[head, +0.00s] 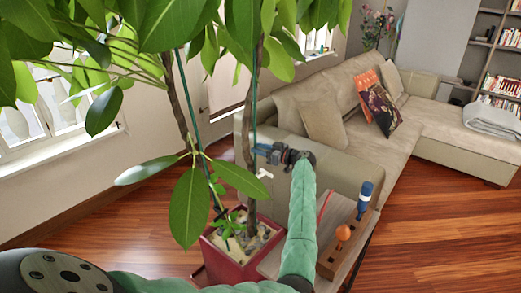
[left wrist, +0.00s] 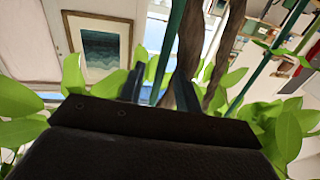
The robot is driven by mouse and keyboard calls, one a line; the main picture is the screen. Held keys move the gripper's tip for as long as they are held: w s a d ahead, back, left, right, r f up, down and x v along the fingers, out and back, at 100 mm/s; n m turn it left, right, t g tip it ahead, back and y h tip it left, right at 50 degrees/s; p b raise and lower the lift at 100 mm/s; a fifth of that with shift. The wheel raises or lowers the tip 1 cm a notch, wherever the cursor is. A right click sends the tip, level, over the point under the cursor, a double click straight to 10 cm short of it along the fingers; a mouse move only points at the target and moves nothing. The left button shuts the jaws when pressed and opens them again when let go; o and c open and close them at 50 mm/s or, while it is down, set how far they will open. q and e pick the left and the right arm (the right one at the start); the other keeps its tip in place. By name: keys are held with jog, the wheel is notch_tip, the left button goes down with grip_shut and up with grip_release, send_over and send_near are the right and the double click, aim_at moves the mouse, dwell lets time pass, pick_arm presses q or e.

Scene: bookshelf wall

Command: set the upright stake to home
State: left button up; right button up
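A thin green upright stake (head: 254,95) stands by a trunk in the potted plant, whose red pot (head: 230,262) is on the floor. A second green stake (head: 187,100) leans further left. My left gripper (head: 262,151) points left at the upright stake, about midway up the visible plant. In the left wrist view its two dark blue fingers (left wrist: 159,88) are apart, with the green stake (left wrist: 170,40) showing in the gap and the trunk (left wrist: 193,45) just right. I cannot tell whether the fingers touch the stake. My right gripper is not in view. The word home is not seen anywhere.
A small table (head: 345,205) beside the pot carries a wooden rack (head: 330,262) with an orange knob and a blue-handled tool (head: 364,197). A beige sofa (head: 345,140) stands behind. Large leaves (head: 190,205) hang near my arm. Wood floor is free at the right.

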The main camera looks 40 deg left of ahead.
pick_arm(q)
jog(key=shift+d, duration=0.1)
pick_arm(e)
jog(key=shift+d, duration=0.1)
